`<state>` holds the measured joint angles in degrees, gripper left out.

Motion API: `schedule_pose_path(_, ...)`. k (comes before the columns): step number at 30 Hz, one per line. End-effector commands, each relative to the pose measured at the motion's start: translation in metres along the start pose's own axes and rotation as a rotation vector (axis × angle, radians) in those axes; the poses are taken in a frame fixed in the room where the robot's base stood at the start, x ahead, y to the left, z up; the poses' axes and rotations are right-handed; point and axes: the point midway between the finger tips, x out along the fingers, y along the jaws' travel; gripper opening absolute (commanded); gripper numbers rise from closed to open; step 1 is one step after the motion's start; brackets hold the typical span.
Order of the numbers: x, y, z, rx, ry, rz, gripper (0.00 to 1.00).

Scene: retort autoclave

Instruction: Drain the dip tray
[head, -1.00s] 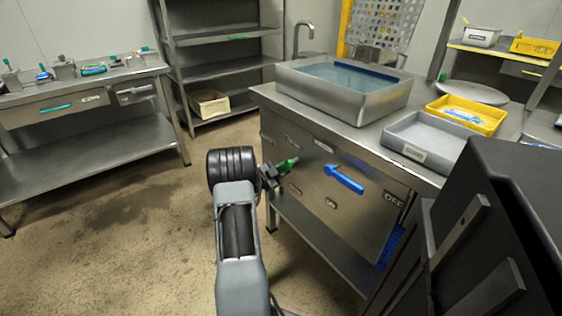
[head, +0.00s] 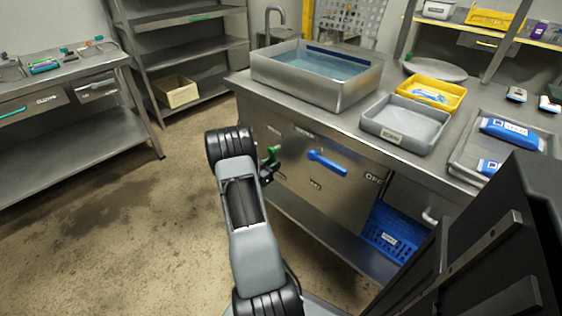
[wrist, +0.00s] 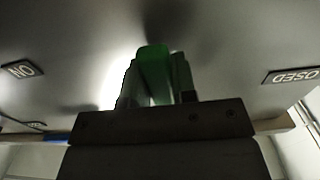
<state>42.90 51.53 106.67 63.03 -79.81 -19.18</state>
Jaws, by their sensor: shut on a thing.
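The dip tray (head: 340,97) is a deep steel basin on the bench top, with bluish water (head: 327,65) in it. Below it, the bench's front panel (head: 295,185) carries a green handle (head: 273,155) at the left and a blue lever (head: 328,163) at the right. My gripper (head: 268,168) is at the green handle, partly hidden by my arm. In the wrist view, my gripper's fingers (wrist: 156,88) are shut on the green handle (wrist: 153,62), close to the panel. A label at the right there (wrist: 292,76) reads partly "OSED", upside down.
A grey tray (head: 405,128), a yellow tray (head: 432,92) and a steel tray (head: 465,150) with blue packs stand on the bench to the right. A blue crate (head: 385,235) is on the lower shelf. A rack (head: 190,50) stands behind. The floor at left is clear.

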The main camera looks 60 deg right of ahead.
Motion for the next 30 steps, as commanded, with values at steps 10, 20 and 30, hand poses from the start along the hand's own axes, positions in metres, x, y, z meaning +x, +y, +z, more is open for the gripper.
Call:
schedule_pose_path(10, -0.0054, 0.0013, 0.0043, -0.026, -0.007, -0.002, 0.0)
schedule_pose_path(20, -0.0047, 0.0012, 0.004, -0.026, -0.007, -0.002, 0.4)
schedule_pose_path(30, -0.0039, -0.0003, 0.0016, -0.019, -0.003, -0.005, 0.51)
